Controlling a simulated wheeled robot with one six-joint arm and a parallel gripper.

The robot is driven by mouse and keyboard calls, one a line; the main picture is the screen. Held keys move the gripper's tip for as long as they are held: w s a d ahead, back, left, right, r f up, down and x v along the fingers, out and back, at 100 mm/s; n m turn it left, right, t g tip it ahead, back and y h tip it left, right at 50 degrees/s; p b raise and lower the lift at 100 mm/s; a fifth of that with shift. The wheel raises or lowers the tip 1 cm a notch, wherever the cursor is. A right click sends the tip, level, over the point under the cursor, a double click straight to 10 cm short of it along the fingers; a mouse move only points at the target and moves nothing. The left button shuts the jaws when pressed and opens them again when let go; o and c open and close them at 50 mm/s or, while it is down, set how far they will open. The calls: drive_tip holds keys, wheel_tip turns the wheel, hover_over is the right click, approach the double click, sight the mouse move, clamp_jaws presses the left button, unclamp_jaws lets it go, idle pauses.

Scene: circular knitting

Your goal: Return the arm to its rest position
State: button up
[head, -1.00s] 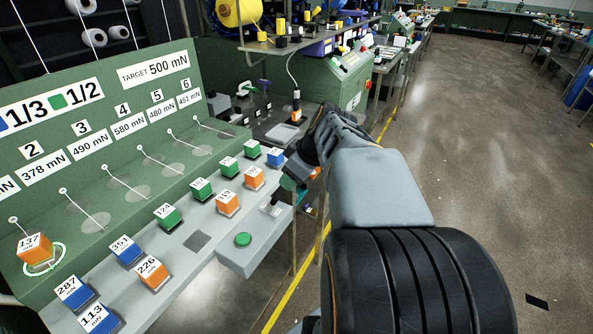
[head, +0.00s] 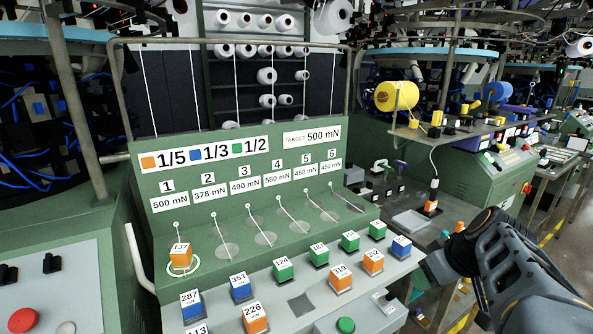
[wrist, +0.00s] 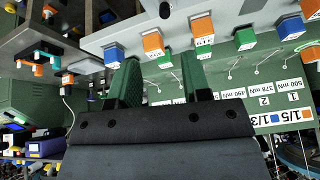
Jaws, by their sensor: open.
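My arm reaches in from the right edge of the head view, and my gripper (head: 432,272) is at its left end, beside the right end of the grey shelf. In the wrist view my gripper (wrist: 162,85) shows two green fingers set apart with nothing between them. The fingers point toward the row of numbered cubes, apart from them as far as I can tell. The orange cube 137 (head: 180,257) sits in the ringed spot under position 1 of the green panel (head: 160,215).
Several blue, green and orange cubes stand on the grey shelf (head: 375,275), with a green button (head: 346,325) at its front. A side table with a tray (head: 410,222) and a green machine (head: 490,180) stand behind my arm. Open floor (head: 575,245) shows at the right.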

drive_tip(key=s+a+m+h+p, duration=0.1)
drive_tip(key=s+a+p, duration=0.2)
drive_tip(key=a, duration=0.4)
drive_tip(key=s+a+f+m+g+h+p, duration=0.1)
drive_tip(key=s+a+m+p, duration=0.1)
drive_tip(key=a, duration=0.5)
drive_tip(key=shift+s+f+g+p, duration=0.15)
drive_tip(key=shift+s+g+p, duration=0.15)
drive_tip(key=shift+s+p, duration=0.55)
drive_tip(key=shift+w, duration=0.2)
